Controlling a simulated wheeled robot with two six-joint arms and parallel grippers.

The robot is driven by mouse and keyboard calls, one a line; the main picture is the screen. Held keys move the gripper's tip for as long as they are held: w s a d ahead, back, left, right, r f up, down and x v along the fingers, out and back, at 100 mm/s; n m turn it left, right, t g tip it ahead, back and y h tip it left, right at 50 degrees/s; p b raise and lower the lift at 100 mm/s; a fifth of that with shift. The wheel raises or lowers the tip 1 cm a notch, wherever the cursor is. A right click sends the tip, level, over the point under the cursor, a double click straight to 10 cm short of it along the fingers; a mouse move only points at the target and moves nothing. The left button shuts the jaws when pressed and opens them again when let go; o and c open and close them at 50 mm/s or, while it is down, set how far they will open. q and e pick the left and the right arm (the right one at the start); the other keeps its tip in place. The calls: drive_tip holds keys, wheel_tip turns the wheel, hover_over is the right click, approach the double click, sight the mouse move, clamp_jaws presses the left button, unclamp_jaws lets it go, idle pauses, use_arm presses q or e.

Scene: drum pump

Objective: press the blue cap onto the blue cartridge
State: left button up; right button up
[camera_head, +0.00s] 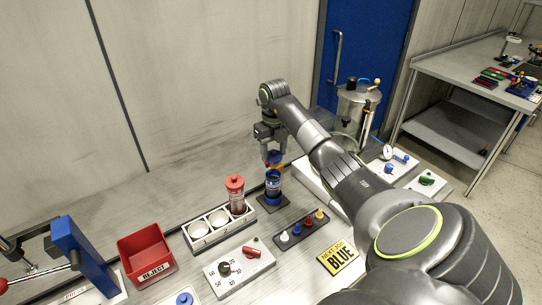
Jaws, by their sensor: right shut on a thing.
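The blue cartridge (273,187) stands upright on a small dark base (272,204) near the middle of the bench. It is a dark, clear-looking cylinder with blue parts. My right gripper (273,161) is directly above it, pointing down, shut on a small blue thing (276,155) that looks like the blue cap. The fingers hide most of this thing. I cannot tell whether it touches the cartridge top. My left gripper cannot be made out.
A rack (220,229) with a red cartridge (236,192) stands left of the base. A dark strip (301,229) with several small coloured pieces lies in front. A red reject bin (147,254) and blue press (80,256) are left. A steel drum (352,112) stands behind my right arm.

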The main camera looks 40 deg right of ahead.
drive_tip(key=shift+s+a+f+b, duration=0.1)
drive_tip(key=shift+a+f+b, duration=0.2)
drive_tip(key=shift+f, duration=0.55)
drive_tip(key=f+b, duration=0.2)
drive_tip(key=shift+d+f, duration=0.2)
drive_tip(key=shift+f, duration=0.15)
drive_tip(key=shift+f+b, duration=0.7)
drive_tip(key=shift+f, duration=0.1)
idle(0.3)
drive_tip(key=shift+f+b, duration=0.2)
drive_tip(key=shift+b, duration=0.35)
idle(0.5)
